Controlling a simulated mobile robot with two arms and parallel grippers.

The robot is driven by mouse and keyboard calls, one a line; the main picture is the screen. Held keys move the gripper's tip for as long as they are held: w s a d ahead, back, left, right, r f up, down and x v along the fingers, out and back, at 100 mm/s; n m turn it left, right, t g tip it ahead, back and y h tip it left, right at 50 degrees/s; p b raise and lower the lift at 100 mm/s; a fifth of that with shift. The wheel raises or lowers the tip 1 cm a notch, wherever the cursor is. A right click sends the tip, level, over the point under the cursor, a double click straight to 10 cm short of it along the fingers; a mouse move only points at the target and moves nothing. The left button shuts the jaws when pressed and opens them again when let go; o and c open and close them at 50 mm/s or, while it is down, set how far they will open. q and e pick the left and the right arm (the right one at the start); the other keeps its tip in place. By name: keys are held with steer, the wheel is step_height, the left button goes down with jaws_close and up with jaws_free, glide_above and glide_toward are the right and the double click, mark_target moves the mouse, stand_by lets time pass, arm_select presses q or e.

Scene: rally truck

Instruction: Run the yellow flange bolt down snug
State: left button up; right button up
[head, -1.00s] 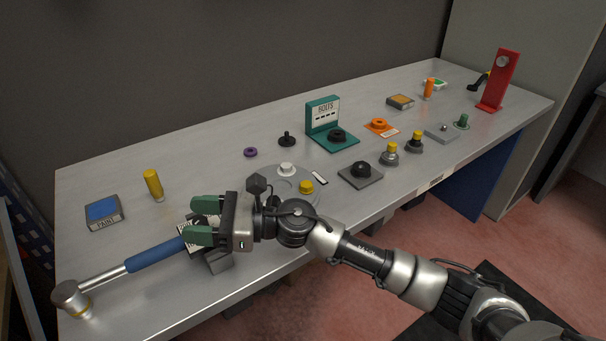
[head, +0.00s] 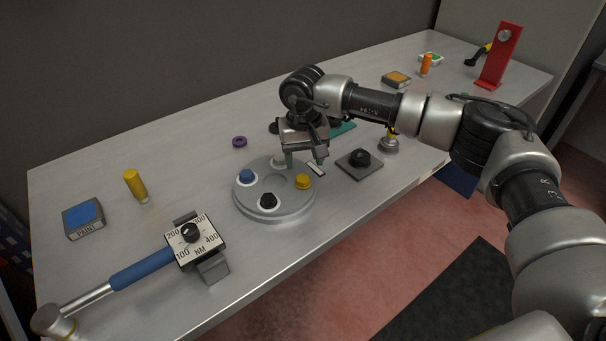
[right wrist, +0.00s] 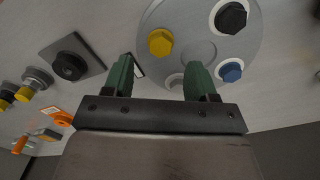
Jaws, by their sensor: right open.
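The yellow flange bolt (head: 303,181) stands with its hex head up at the right side of the round grey flange (head: 262,213). I cannot tell whether its head touches the flange. A blue bolt (head: 246,176), a black bolt (head: 267,201) and a partly hidden white bolt (head: 277,162) are also on the flange. My right gripper (head: 305,161) is open and empty, above the flange's far right edge, behind the yellow bolt. In the right wrist view the yellow bolt (right wrist: 160,42) lies just beyond the gap between the green fingers (right wrist: 161,78). My left gripper is out of view.
A torque wrench with a blue handle (head: 143,270) and a dial (head: 191,235) lies at the front left. A paint block (head: 84,217) and a yellow cylinder (head: 135,185) stand behind it. A black knob on a grey plate (head: 347,167) is right of the flange.

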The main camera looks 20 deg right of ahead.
mark_target(304, 180)
step_height(304, 180, down, 6)
steer(key=shift+f+p, duration=0.25)
steer(key=shift+p, duration=0.2)
steer(key=c, duration=0.9)
